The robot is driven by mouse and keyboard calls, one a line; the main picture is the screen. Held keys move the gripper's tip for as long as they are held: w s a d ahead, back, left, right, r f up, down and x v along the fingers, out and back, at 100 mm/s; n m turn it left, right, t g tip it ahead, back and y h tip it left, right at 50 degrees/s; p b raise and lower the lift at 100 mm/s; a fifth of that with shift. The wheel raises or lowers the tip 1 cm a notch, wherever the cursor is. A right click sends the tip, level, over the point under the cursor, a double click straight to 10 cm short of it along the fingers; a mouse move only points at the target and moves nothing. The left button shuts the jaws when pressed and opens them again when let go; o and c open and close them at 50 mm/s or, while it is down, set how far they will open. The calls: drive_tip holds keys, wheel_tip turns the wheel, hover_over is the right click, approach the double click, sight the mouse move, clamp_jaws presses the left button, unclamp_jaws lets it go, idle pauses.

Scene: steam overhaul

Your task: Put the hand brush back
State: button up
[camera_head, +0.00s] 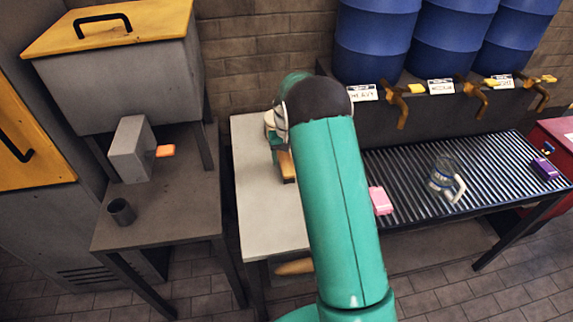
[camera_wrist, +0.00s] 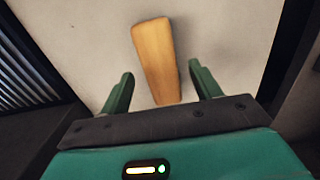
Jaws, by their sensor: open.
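A tan wooden piece, apparently the hand brush (camera_wrist: 153,50), lies on the pale table top in the wrist view. Its bristles are not visible. My gripper (camera_wrist: 161,70) is open, with one green finger on each side of the wood's near end. Clear gaps show on both sides, so the fingers do not appear to grip it. In the head view the wood (camera_head: 287,166) shows beside my arm, which hides much of the area around it.
The pale table (camera_head: 262,205) stands between a grey bench with a dark cup (camera_head: 121,211) and a ribbed rack (camera_head: 415,190). The rack holds a pink block (camera_head: 380,200), a clear jug (camera_head: 443,180) and a purple block (camera_head: 545,168). Blue barrels (camera_head: 374,40) with taps stand behind.

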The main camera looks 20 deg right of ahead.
wheel_tip(320, 180, up, 8)
wheel_tip(320, 180, up, 12)
drive_tip(key=t, duration=0.2)
hover_over(286, 163)
drive_tip(key=s+a, duration=0.4)
drive_tip(key=s, duration=0.3)
drive_tip(key=s+a+r, duration=0.3)
drive_tip(key=s+r, duration=0.3)
drive_tip(key=s, duration=0.1)
drive_tip(key=s+a+r+n+t, duration=0.1)
drive_tip(key=s+a+t, duration=0.1)
drive_tip(key=s, duration=0.8)
drive_tip(key=s+a+r+n+t, duration=0.1)
drive_tip(key=s+a, duration=0.2)
drive_tip(key=s, duration=0.8)
drive_tip(key=shift+s+a+r+t, duration=0.15)
drive_tip(key=shift+a+r+t, duration=0.15)
drive_tip(key=shift+a+t, duration=0.1)
